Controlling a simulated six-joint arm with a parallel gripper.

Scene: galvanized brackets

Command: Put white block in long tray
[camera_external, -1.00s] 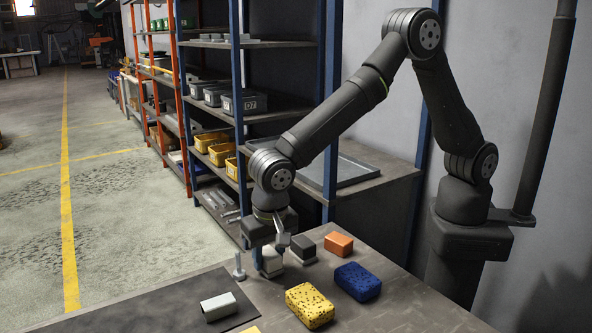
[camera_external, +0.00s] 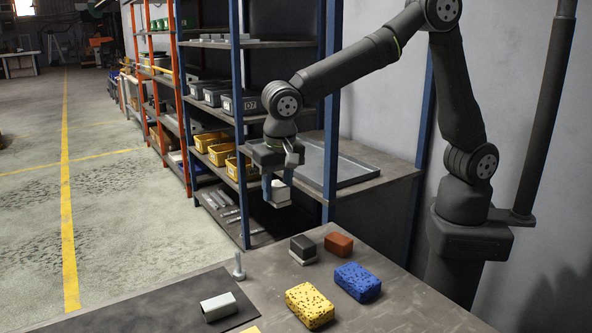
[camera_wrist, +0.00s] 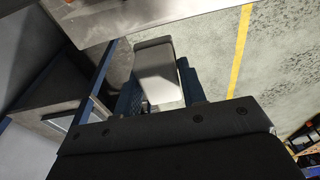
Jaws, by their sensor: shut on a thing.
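The white block (camera_external: 281,193) hangs between the fingers of my gripper (camera_external: 279,188), raised above the workbench in the external view. In the wrist view the block (camera_wrist: 158,75) shows as a pale block with a greyer face, with a blue finger beside it. My gripper is shut on it. The long tray (camera_external: 350,175) is a shallow grey tray lying on the side bench, right of and behind my gripper. My gripper is apart from the tray.
The workbench holds a grey-and-white block (camera_external: 303,248), an orange-brown block (camera_external: 339,244), a blue sponge (camera_external: 357,281), a yellow sponge (camera_external: 310,305), an upright bolt (camera_external: 239,267) and a metal piece (camera_external: 219,307). A blue shelf post (camera_external: 331,110) stands at the side bench.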

